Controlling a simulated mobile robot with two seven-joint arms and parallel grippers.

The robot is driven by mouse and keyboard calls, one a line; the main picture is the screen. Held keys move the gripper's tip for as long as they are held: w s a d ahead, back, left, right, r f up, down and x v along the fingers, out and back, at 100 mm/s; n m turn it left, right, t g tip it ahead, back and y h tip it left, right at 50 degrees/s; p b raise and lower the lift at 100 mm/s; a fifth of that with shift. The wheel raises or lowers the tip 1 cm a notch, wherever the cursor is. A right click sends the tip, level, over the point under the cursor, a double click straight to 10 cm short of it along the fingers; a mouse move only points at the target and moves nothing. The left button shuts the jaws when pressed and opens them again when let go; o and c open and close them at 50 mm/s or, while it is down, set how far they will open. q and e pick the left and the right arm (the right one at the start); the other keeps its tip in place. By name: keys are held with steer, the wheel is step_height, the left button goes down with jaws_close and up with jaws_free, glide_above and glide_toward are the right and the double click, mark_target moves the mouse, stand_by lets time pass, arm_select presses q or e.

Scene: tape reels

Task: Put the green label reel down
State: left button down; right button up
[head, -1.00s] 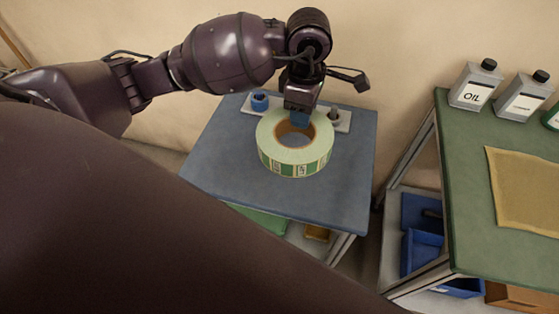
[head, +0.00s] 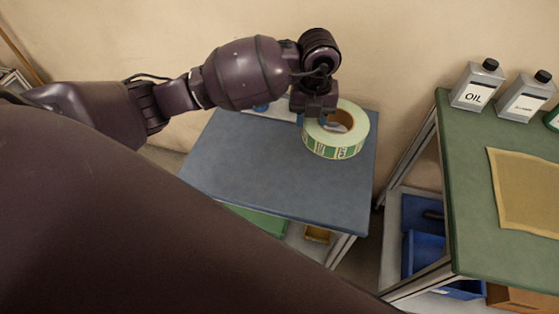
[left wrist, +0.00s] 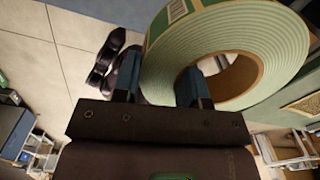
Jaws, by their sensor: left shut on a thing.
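The green label reel (head: 336,149) is a pale green ring with a brown core and green and white labels on its side. In the head view it is over the back right part of a blue-grey table (head: 270,180); I cannot tell whether it touches the top. My left gripper (head: 322,118) is at its left side, shut on its wall. In the left wrist view the reel (left wrist: 240,40) has one finger of my left gripper (left wrist: 164,80) outside it and one in its hole. My right gripper is not in view.
A blue item (head: 261,107) shows at the table's back edge, partly hidden by my arm. The front and left of the tabletop are clear. At right, a green table (head: 465,190) carries an oil bottle (head: 477,87), a grey bottle (head: 525,98) and a tan mat (head: 530,190).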

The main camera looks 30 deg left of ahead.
arm_select(q)
steer(key=n, duration=0.2)
steer(key=f+n, duration=0.1)
steer(key=shift+w, duration=0.25)
steer(key=n, duration=0.3)
steer(key=shift+w+f, duration=0.2)
steer(key=shift+f, duration=0.15)
steer(key=shift+f+n, duration=0.15)
steer(key=shift+n, duration=0.25)
step_height(320, 180, down, 15)
steer(key=b, duration=0.3)
steer(key=shift+f, duration=0.6)
step_height(320, 180, down, 4)
steer(key=shift+r+b, duration=0.1)
steer(key=shift+b, duration=0.55)
steer(key=shift+r, duration=0.1)
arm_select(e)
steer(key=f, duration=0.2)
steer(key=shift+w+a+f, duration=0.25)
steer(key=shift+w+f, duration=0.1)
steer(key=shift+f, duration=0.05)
